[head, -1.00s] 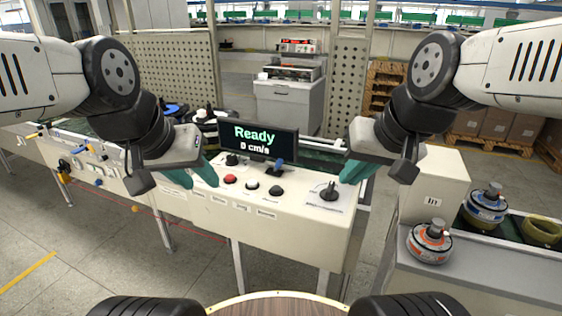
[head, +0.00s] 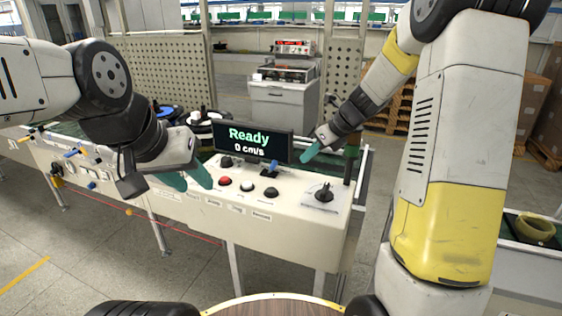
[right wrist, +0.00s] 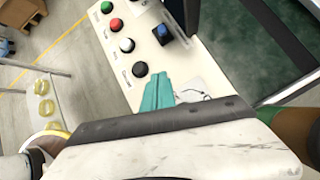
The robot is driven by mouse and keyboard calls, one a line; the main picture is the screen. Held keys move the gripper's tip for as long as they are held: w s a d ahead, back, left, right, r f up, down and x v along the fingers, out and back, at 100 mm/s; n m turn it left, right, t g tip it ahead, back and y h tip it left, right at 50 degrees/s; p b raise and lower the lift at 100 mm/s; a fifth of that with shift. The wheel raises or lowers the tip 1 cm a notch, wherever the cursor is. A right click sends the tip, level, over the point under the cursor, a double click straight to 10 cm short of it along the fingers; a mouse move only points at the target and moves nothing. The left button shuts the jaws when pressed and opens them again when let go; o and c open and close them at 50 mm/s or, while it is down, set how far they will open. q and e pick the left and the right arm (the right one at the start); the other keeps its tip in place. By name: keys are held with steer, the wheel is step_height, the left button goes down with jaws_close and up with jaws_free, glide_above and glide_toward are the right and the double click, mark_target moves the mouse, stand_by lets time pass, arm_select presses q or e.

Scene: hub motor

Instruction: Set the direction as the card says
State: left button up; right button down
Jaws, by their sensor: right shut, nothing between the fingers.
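The cream control panel (head: 285,205) has a blue-topped switch (head: 270,167) behind its row of buttons and a black rotary knob (head: 324,193) on a printed label at its right end. The label's writing is too small to read, and I cannot identify a separate card. The screen (head: 252,140) reads "Ready" and "0 cm/s". My right gripper (head: 308,153) is shut and empty, just right of the screen; in the right wrist view, the blue switch (right wrist: 163,33) lies beyond its fingertips. My left gripper (head: 187,180) is open and empty at the panel's left end.
The panel carries a red button (head: 225,181), a white button (head: 247,185) and black buttons. A green button (right wrist: 107,7) shows in the right wrist view. A conveyor runs behind the panel. A yellow ring part (head: 535,228) lies at the far right.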

mark_target(291, 185)
steer(key=shift+w+f+m, duration=0.7)
steer(key=shift+m, duration=0.1)
steer(key=x, duration=0.9)
steer(key=shift+a+f, duration=0.1)
steer(key=shift+f, duration=0.15)
steer(key=w+a, duration=0.2)
steer(key=shift+w+r, duration=0.25)
steer(key=shift+r, duration=0.15)
steer(key=shift+w+a+r, duration=0.15)
steer(key=shift+w+a, duration=0.1)
steer(key=shift+w, duration=0.1)
